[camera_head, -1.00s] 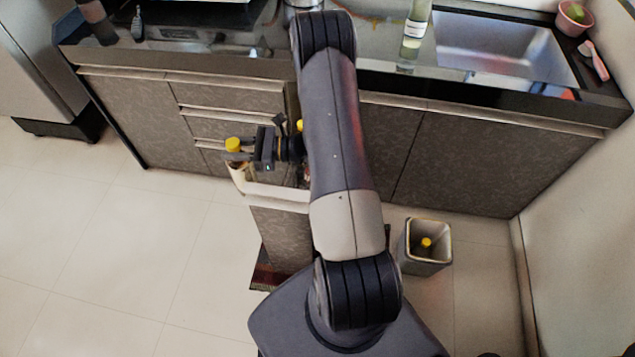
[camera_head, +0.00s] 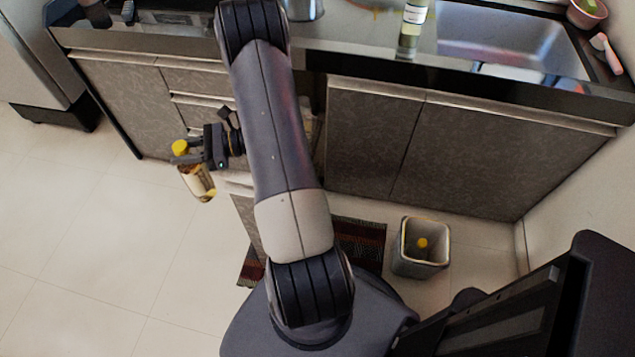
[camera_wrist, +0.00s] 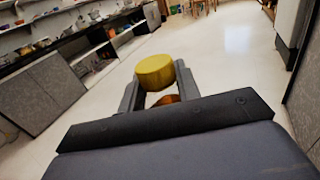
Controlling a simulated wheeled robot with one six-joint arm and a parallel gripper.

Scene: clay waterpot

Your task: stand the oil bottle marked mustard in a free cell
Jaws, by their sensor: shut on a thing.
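My gripper (camera_head: 188,156) is shut on an oil bottle with a yellow cap, left of my arm. The bottle (camera_head: 200,185) hangs slightly tilted over the floor, its amber body showing below the fingers. Its yellow cap (camera_wrist: 155,72) also shows between the fingers in the wrist view. I cannot read any mark on it. A pulled-out drawer (camera_head: 240,188) is just right of the bottle, mostly hidden behind my arm. Its cells cannot be seen.
A grey bin (camera_head: 420,262) with a yellow thing inside stands on the floor at right. A bottle with a pale label (camera_head: 413,25) stands on the counter beside the sink (camera_head: 510,45). A striped mat (camera_head: 360,240) lies under my arm. The floor at left is clear.

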